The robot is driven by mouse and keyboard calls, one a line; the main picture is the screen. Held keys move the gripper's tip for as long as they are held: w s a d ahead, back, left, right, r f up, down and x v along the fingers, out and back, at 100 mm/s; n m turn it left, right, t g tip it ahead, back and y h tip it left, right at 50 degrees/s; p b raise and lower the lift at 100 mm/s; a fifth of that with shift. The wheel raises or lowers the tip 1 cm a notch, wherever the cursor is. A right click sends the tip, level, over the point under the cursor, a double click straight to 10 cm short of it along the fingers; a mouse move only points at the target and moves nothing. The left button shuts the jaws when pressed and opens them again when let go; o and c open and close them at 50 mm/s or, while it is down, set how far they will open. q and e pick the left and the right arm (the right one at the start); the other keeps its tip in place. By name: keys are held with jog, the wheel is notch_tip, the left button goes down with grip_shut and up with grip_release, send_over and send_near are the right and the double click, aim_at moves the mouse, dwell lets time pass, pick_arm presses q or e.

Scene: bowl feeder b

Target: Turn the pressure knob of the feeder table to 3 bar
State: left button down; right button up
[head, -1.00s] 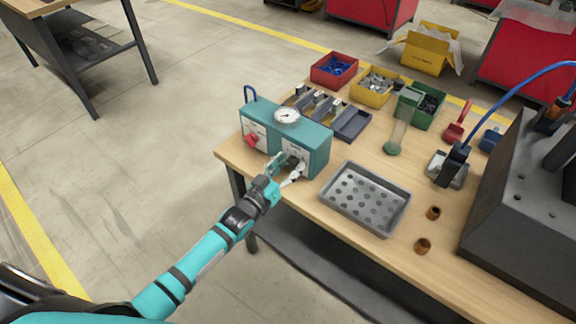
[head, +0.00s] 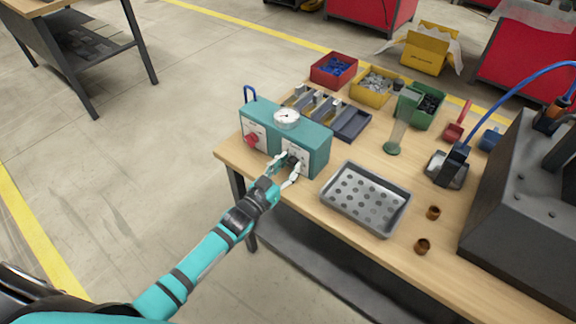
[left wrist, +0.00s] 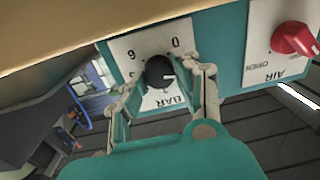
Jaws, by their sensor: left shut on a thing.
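The black pressure knob (left wrist: 159,72) sits on a white scale plate (left wrist: 150,42) on the front of the teal control box (head: 314,150). The left wrist view shows the plate upside down, with 0, 6 and BAR legible; other marks are partly hidden. The knob's white pointer line faces right in that view. My left gripper (head: 284,163) is shut on the knob, one finger on each side, as the left wrist view (left wrist: 160,88) shows. A round white gauge (head: 287,118) stands on the box; its reading is too small to tell. My right gripper is out of view.
A red air knob (head: 251,140) is on the same box front, left of the pressure knob. A perforated grey tray (head: 404,207) lies to the right on the wooden table (head: 310,212). Red (head: 318,77), yellow (head: 359,95) and green (head: 424,119) bins stand behind.

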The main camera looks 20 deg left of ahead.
pick_arm(q)
jog(key=m, duration=0.3)
jog(key=shift+m, duration=0.4)
jog(key=m, duration=0.3)
jog(key=shift+f+m+b, duration=0.1)
jog(key=shift+m+b, duration=0.3)
jog(key=m+b, duration=0.1)
jog(key=m, duration=0.3)
jog(key=shift+s+f+m+h, duration=0.1)
jog(key=shift+m+h, duration=0.2)
jog(key=shift+m+b, duration=0.5)
jog(key=shift+m, duration=1.3)
jog(key=shift+d, duration=0.1)
jog(key=c, duration=1)
grip_release()
jog(key=shift+o, duration=0.2)
